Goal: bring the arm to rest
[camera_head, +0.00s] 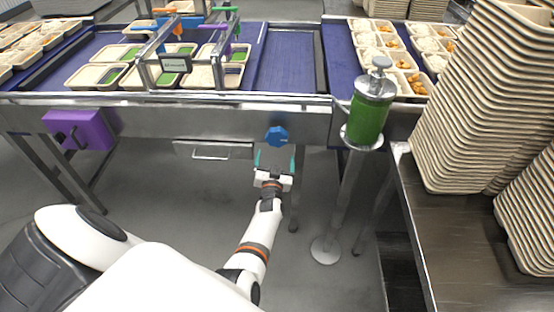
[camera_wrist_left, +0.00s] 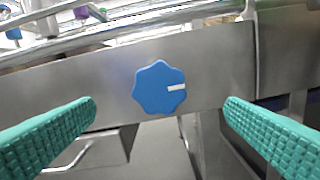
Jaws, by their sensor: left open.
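My left gripper (camera_head: 275,160) is in front of the conveyor's steel side panel, its arm reaching up from the lower left. In the left wrist view its two teal ribbed fingers (camera_wrist_left: 160,112) are wide apart with nothing between them. A blue scalloped knob (camera_head: 277,136) with a white mark sits on the steel panel just beyond the fingertips. The knob also shows in the left wrist view (camera_wrist_left: 160,88), centred between the fingers and apart from both. My right gripper is in neither view.
A green dispenser (camera_head: 368,112) stands on a post right of the gripper. Stacked trays (camera_head: 478,110) stand on a steel table (camera_head: 450,235) at right. A purple box (camera_head: 82,130) hangs under the conveyor at left. Trays (camera_head: 95,76) lie on the blue belt (camera_head: 285,60). Floor below is mostly clear.

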